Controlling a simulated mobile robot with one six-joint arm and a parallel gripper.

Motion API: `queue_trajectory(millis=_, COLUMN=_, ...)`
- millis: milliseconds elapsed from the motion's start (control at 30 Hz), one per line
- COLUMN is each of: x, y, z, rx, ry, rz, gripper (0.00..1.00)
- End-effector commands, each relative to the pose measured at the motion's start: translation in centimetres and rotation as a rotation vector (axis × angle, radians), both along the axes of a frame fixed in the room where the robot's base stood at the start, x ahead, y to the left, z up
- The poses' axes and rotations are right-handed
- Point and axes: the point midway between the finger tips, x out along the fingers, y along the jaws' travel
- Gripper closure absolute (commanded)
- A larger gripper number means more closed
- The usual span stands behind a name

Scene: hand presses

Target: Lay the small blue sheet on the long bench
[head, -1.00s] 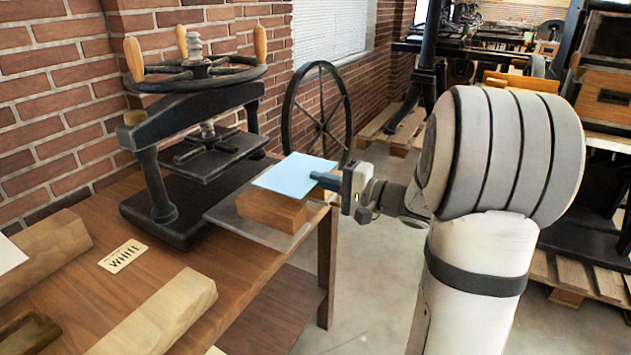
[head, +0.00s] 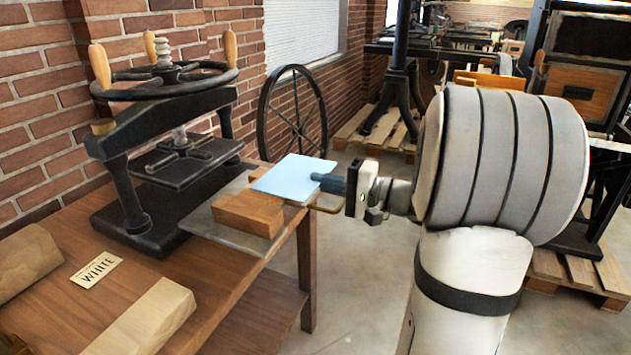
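The small blue sheet (head: 291,179) is flat and light blue, with its right edge at the fingertips of my gripper (head: 324,181). The gripper is shut on that edge and comes in from the right. The sheet is roughly level, at about the height of a wooden block (head: 248,213), and lies beyond it and to its right; I cannot tell whether they touch. A brown wooden bench (head: 215,277) stands at the left, under the press; I cannot tell whether it is the long bench.
A black hand press (head: 165,160) stands on the bench against a brick wall. A grey plate (head: 205,222) lies under the block. Open floor (head: 365,285) is right of the bench.

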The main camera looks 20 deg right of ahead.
Motion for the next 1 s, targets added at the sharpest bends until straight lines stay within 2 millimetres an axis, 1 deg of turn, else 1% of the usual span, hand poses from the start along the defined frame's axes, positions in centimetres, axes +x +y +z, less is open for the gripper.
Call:
queue_trajectory(millis=33, x=-0.5, y=-0.6, z=-0.1, rx=0.0, ry=-0.001, rz=-0.003, gripper=1.0)
queue_trajectory(millis=200, x=-1.9, y=-2.0, z=-0.1, rx=-0.001, ry=-0.001, rz=-0.004, gripper=1.0)
queue_trajectory(millis=1000, x=-8.7, y=-8.7, z=-0.1, rx=0.0, ry=0.0, rz=-0.003, gripper=1.0)
